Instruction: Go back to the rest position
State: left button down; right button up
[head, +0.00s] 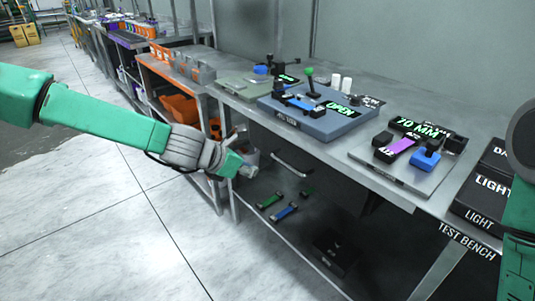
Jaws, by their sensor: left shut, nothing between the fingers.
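My left gripper (243,168) is at the end of the green arm from the left. It is shut and empty, in the air in front of the bench. It overlaps the bench's front side in the picture. My right arm (518,215) shows only in part at the right edge; its gripper is out of view.
The metal test bench (395,205) carries a blue-grey device (318,122) reading "OPEN", a plate (370,160) with a "70 MM" display, and black boxes (490,185) at right. The lower shelf holds strap pieces (285,212). Orange bins (180,108) stand left. Pale floor is clear.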

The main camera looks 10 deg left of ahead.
pick_arm(q)
jog(key=s+f+m+g+y, duration=0.35)
jog(key=s+f+m, duration=0.85)
jog(key=s+f, duration=0.55)
jog(key=s+a+f+m+g+y, duration=0.1)
jog(key=s+a+f+m+g, duration=0.1)
jog(key=s+a+m, duration=0.4)
jog(key=s+a+f+m+g+y, duration=0.1)
jog(key=s+a+m, duration=0.5)
jog(key=s+m, duration=0.5)
jog(key=s, duration=0.5)
jog(key=shift+a+f+g, duration=0.2)
jog(key=shift+f+g, duration=0.15)
jog(key=shift+f, duration=0.05)
